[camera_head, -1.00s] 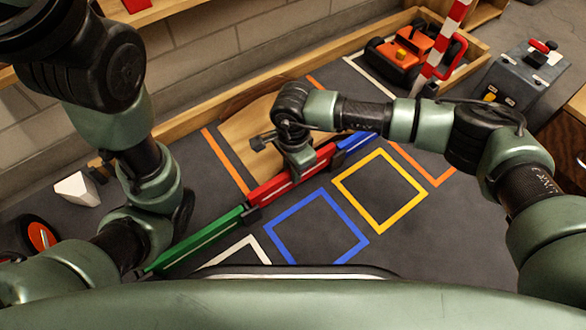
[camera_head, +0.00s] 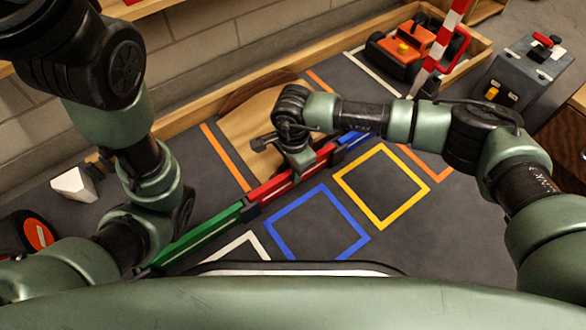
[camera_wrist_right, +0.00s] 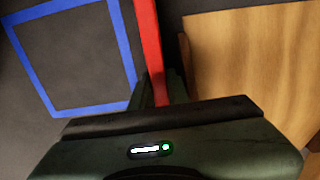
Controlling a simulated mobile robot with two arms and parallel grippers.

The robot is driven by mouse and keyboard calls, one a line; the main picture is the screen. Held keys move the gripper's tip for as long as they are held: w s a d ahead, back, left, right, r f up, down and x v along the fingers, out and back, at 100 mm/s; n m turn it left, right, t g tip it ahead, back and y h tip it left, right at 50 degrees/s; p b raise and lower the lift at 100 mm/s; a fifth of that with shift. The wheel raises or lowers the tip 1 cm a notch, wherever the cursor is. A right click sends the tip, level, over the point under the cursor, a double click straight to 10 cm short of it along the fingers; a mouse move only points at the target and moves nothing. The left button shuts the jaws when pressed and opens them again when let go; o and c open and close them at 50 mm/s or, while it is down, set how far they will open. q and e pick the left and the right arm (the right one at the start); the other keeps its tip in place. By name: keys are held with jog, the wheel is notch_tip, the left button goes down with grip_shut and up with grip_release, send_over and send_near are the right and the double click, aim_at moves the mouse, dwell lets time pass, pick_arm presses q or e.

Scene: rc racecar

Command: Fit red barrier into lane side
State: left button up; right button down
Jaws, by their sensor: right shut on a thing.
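The red barrier (camera_head: 278,184) lies in line between the green barrier (camera_head: 205,236) and the blue barrier (camera_head: 349,143), forming one diagonal row along the lane. In the head view, my right gripper (camera_head: 303,166) reaches down over the red barrier toward its blue end and is shut on it. The right wrist view shows the red barrier (camera_wrist_right: 149,45) running up from between the fingers. The fingertips are mostly hidden. My left arm comes down on the left, near the green barrier's near end; its gripper jaws are not visible.
A wooden ramp (camera_head: 240,140) lies behind the row. Blue (camera_head: 290,214) and yellow (camera_head: 345,180) squares mark the mat in front, which is clear. An orange racecar (camera_head: 408,48), a striped pole (camera_head: 446,35) and a grey control box (camera_head: 520,75) stand at the back right.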

jog(key=shift+f, duration=0.25)
jog(key=c, duration=1.3)
grip_release()
jog(key=shift+r, duration=0.15)
notch_tip(320, 180, up, 8)
jog(key=p, duration=0.5)
jog(key=shift+p, duration=0.35)
jog(key=shift+f, duration=0.2)
